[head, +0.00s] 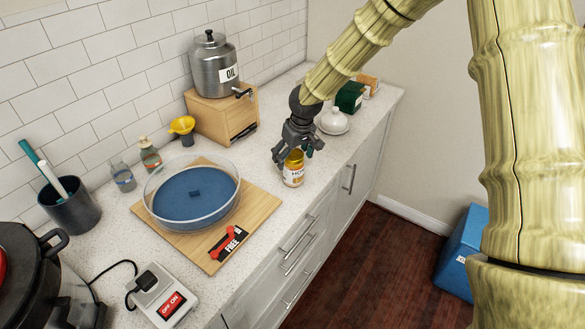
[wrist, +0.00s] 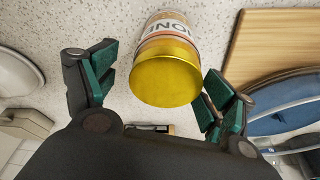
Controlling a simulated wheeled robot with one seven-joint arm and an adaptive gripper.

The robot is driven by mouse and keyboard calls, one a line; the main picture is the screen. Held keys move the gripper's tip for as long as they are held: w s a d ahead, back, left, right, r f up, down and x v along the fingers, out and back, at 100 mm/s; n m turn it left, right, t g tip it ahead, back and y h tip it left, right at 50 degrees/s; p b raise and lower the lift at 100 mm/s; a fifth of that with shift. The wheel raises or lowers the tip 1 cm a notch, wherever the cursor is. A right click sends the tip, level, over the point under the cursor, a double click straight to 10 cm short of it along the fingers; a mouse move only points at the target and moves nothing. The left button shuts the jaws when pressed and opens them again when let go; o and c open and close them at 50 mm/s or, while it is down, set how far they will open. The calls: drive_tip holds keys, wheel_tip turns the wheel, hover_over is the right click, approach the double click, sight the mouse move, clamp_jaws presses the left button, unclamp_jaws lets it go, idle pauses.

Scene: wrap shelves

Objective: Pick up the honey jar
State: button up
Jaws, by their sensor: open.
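The honey jar (head: 293,170) stands upright on the speckled counter near its front edge, with a golden lid and a white label. In the wrist view, the jar's lid (wrist: 165,75) faces the camera between the green finger pads. My gripper (head: 297,152) is open just above and around the top of the jar in the head view. In the wrist view, the fingers of my gripper (wrist: 160,88) are spread on both sides of the lid, with a gap on the left and a smaller one on the right. The jar rests on the counter, not held.
A wooden board (head: 262,205) with a glass dish (head: 150,200) lies left of the jar. A white lidded dish (head: 333,122) and green box (head: 349,97) stand behind it. An oil dispenser (head: 214,68) sits on a wooden box (head: 204,122) by the wall.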

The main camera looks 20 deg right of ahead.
drive_tip(key=shift+f, duration=0.2)
drive_tip(key=shift+s+a+f+p, duration=0.1)
drive_tip(key=shift+s+f+p, duration=0.5)
drive_tip(key=shift+p, duration=0.3)
drive_tip(key=shift+w+f, duration=0.45)
drive_tip(key=shift+f, duration=0.2)
drive_tip(key=shift+w+f, duration=0.4)
drive_tip(key=shift+f, duration=0.2)
drive_tip(key=shift+s+r, duration=0.25)
drive_tip(key=shift+s, duration=0.15)
drive_tip(key=shift+w+f, duration=0.15)
drive_tip(key=shift+w, duration=0.05)
drive_tip(key=c, duration=1.5)
